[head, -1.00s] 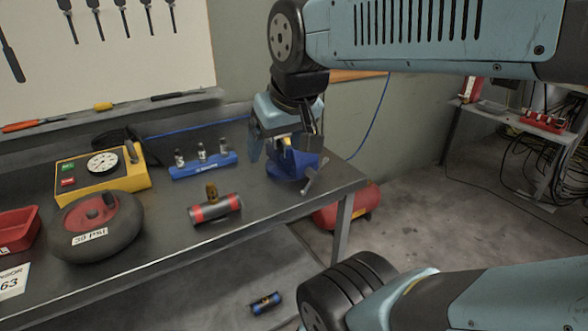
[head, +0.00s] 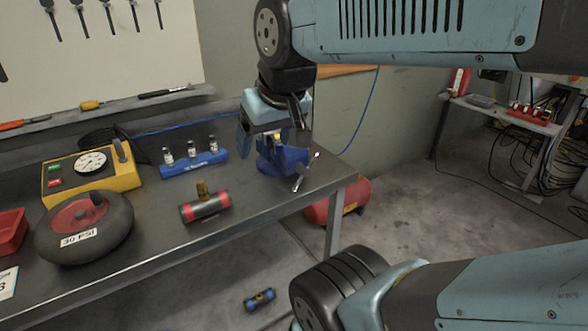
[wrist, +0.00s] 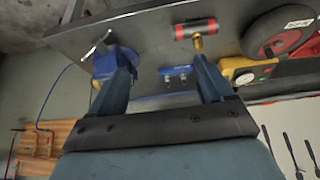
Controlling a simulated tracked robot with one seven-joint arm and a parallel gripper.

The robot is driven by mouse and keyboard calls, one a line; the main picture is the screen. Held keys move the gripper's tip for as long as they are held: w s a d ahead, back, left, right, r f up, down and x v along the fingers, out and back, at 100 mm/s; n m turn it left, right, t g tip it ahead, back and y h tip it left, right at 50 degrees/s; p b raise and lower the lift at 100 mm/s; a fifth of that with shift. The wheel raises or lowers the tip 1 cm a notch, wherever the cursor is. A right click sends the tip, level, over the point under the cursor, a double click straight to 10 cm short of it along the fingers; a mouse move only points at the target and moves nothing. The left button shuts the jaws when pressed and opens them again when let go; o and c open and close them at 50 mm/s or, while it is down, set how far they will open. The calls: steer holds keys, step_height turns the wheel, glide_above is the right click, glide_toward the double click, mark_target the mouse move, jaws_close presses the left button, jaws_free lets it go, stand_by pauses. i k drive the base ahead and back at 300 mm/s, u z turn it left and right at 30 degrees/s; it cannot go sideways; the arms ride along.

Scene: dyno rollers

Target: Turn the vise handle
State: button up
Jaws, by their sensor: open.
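The blue vise (head: 280,165) is fixed near the right end of the workbench (head: 240,222). Its handle (head: 301,176), a thin grey bar, sticks out at the front right and slants. My gripper (head: 268,146) is open and hangs just above and left of the vise, hiding its upper part. In the wrist view the vise (wrist: 115,63) is beside the left finger, which covers part of it, and the handle (wrist: 97,45) lies beyond that finger. I see no contact with the handle.
A red-and-black cylinder (head: 205,206) with a brass fitting lies left of the vise. A blue rack (head: 194,164) with small bottles, a yellow gauge box (head: 92,172) and a black wheel (head: 84,228) stand farther left. A red tank (head: 338,202) is on the floor.

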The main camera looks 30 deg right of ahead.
mark_target(305, 172)
steer(key=z, duration=1.1)
steer(key=k, duration=1.55)
steer(key=u, duration=1.05)
steer(key=i, duration=1)
steer(key=z, duration=0.1)
